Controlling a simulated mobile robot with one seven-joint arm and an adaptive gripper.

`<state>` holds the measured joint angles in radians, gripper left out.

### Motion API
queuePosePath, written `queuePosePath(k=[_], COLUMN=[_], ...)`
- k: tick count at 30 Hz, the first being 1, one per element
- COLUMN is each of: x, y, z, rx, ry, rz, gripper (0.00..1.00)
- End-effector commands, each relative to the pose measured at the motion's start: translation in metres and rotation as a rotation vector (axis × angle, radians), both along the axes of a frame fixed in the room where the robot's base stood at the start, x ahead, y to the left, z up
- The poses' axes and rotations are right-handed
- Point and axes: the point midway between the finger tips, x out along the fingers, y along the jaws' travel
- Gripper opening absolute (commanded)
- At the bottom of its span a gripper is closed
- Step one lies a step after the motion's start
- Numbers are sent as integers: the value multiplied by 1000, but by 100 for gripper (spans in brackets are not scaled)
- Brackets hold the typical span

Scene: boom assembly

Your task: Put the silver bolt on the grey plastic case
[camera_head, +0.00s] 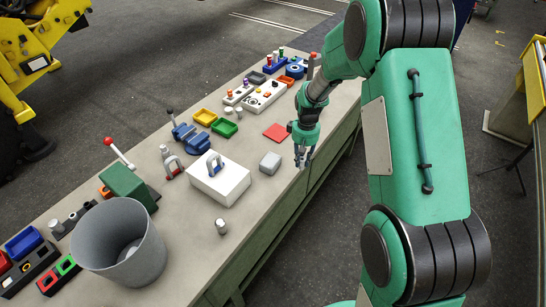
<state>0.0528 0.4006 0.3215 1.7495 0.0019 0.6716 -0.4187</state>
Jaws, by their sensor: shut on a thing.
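The grey plastic case (270,162) is a small, light grey block lying on the workbench near its right edge. My gripper (302,162) points down just to the right of the case, above the bench edge, and appears apart from it. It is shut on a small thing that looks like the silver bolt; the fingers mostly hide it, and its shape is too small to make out. A short silver cylinder (221,227) stands on the bench in front of the white box.
A white box (219,183) carries a blue-handled clamp. A red plate (277,132), yellow tray (205,116) and green tray (224,128) lie behind. A blue vise (191,137) stands left; a large grey bin (118,245) stands at front left. The front right bench is mostly clear.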

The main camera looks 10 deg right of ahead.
Motion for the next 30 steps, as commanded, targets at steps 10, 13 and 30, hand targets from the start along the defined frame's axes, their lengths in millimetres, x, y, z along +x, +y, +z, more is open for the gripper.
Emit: queuePosePath(k=[10,13,30], x=[-47,-59,-74], y=[71,84,101], z=[31,34,36], rx=[1,1,2], ry=[2,3,3], rz=[-35,-45,-60], gripper=[0,0,0])
